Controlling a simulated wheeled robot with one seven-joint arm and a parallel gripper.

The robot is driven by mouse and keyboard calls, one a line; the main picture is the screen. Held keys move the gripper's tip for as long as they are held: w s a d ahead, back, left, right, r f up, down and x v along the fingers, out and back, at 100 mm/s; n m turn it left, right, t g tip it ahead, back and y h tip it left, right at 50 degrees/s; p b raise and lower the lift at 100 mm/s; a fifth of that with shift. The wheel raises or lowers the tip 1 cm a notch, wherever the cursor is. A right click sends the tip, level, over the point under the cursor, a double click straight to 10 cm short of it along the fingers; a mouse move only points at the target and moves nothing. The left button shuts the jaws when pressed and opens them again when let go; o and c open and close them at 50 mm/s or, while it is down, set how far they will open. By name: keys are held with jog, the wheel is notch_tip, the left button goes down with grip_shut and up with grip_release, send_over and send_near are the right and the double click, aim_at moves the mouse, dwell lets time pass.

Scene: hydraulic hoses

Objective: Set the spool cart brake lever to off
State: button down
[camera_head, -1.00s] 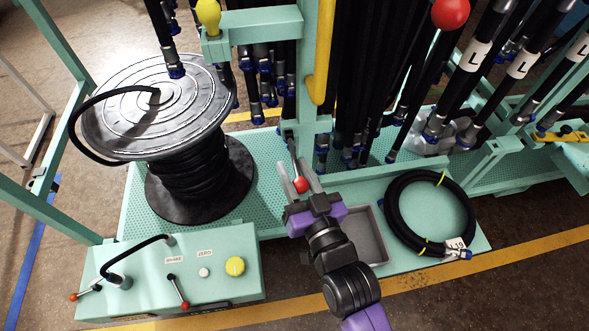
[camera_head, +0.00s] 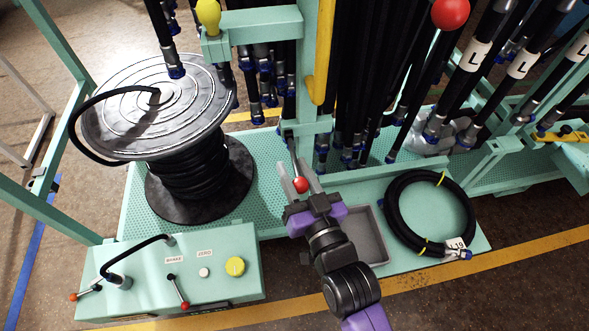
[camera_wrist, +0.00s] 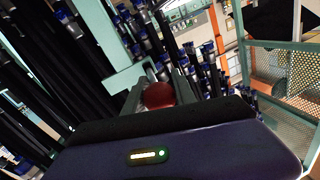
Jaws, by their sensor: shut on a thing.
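A lever with a red ball knob (camera_head: 301,185) stands at the foot of the green post, beside the spool. My gripper (camera_head: 298,174) reaches it from below in the head view, with a finger on either side, and is shut on it. The green control box (camera_head: 215,270) at lower left carries a label that looks like "BRAKE" and a black lever with a red tip (camera_head: 178,291). My gripper is away from that box.
The hose spool (camera_head: 155,110) stands left of my gripper. A grey tray (camera_head: 368,250) lies right of my wrist, with a coiled black hose (camera_head: 391,215) beyond it. Several hoses hang behind the post. A large red ball (camera_head: 450,13) is at the top right.

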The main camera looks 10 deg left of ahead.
aim_at(294, 154)
jog(key=shift+r, duration=0.1)
